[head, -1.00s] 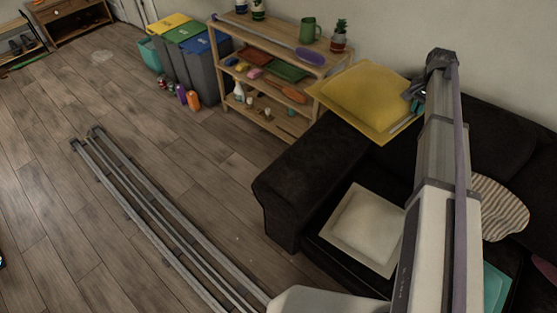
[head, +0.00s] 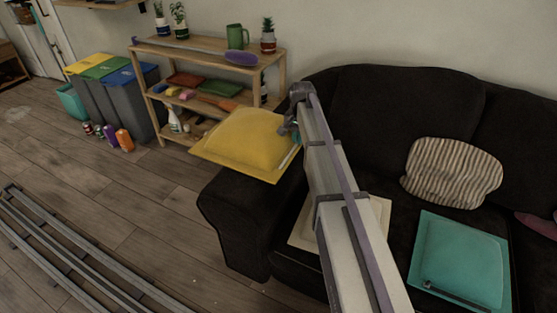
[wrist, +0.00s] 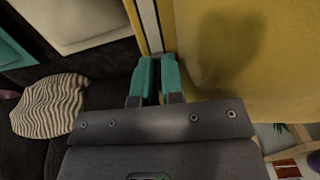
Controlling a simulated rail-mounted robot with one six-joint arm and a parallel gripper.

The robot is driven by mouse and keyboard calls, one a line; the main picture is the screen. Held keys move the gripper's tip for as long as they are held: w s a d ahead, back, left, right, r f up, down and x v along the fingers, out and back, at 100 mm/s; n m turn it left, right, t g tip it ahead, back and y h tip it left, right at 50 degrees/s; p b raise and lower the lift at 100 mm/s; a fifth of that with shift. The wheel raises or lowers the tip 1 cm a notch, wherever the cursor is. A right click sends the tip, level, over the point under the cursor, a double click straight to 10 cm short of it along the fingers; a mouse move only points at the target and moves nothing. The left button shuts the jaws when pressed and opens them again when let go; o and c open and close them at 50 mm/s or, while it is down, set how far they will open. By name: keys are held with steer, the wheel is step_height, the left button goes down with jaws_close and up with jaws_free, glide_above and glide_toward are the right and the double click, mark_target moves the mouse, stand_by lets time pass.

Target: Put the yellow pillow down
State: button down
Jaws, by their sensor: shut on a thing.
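The yellow pillow (head: 250,138) is held in the air above the left armrest of the black sofa (head: 240,205). My gripper (head: 292,130) is shut on the pillow's right edge. In the wrist view the yellow pillow (wrist: 240,60) fills the right side, and the teal fingertips of my gripper (wrist: 158,72) pinch its border. Its underside and any gap to the armrest cannot be judged exactly.
On the sofa seat are a cream pillow (head: 376,212), partly hidden by my arm, a teal pillow (head: 460,262) and a striped pillow (head: 452,172). A wooden shelf (head: 205,52) with plants stands behind the yellow pillow. Coloured bins (head: 115,95) stand at left.

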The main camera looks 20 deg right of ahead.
step_height(320, 180, down, 8)
steer(key=b, duration=0.6)
steer(key=shift+f+b, duration=0.25)
steer(key=shift+b, duration=0.15)
steer(key=c, duration=1.7)
jaws_free()
steer(key=o, duration=0.5)
steer(key=shift+c, duration=0.2)
